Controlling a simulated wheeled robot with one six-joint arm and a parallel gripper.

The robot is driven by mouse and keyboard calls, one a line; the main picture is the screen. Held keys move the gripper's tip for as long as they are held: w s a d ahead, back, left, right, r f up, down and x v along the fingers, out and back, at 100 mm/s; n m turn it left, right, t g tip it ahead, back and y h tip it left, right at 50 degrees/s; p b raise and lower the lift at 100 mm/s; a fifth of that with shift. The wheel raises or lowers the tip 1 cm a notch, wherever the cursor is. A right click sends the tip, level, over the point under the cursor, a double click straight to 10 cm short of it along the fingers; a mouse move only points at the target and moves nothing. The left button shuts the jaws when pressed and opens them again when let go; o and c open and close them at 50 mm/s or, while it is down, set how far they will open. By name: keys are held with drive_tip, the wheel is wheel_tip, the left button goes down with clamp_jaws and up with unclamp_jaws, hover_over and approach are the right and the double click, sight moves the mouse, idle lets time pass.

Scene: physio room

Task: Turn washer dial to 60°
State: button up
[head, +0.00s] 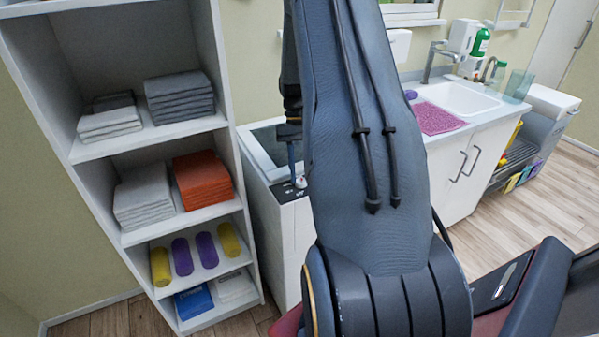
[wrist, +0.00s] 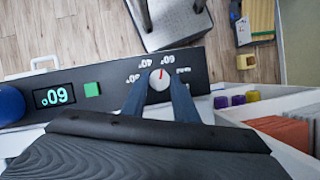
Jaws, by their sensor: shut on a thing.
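The washer dial (wrist: 160,79) is a round white knob with a red pointer, on the dark control panel (wrist: 115,82) in the wrist view. My gripper (wrist: 161,88) is shut on the dial, with one blue-grey finger on each side. The picture is upside down. The red pointer points up and slightly right, toward the label that reads 60 upside down. The lit display (wrist: 54,96) also reads 60° upside down. A green button (wrist: 92,89) lies between display and dial. In the head view, my gripper (head: 298,181) is at the washer's (head: 284,220) front top edge, partly behind my arm.
A white shelf unit (head: 225,122) with folded towels and rolls stands left of the washer. A sink counter (head: 450,150) with a pink mat (head: 437,118) is to the right. A blue round object (wrist: 10,104) is at the panel's left end in the wrist view.

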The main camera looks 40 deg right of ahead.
drive_tip(key=shift+m, duration=0.6)
drive_tip(key=shift+y, duration=0.3)
drive_tip(key=o, duration=1)
drive_tip(key=b+v, duration=0.2)
drive_tip(key=v, duration=0.5)
drive_tip(key=shift+d+r, duration=0.1)
drive_tip(key=shift+r, duration=0.3)
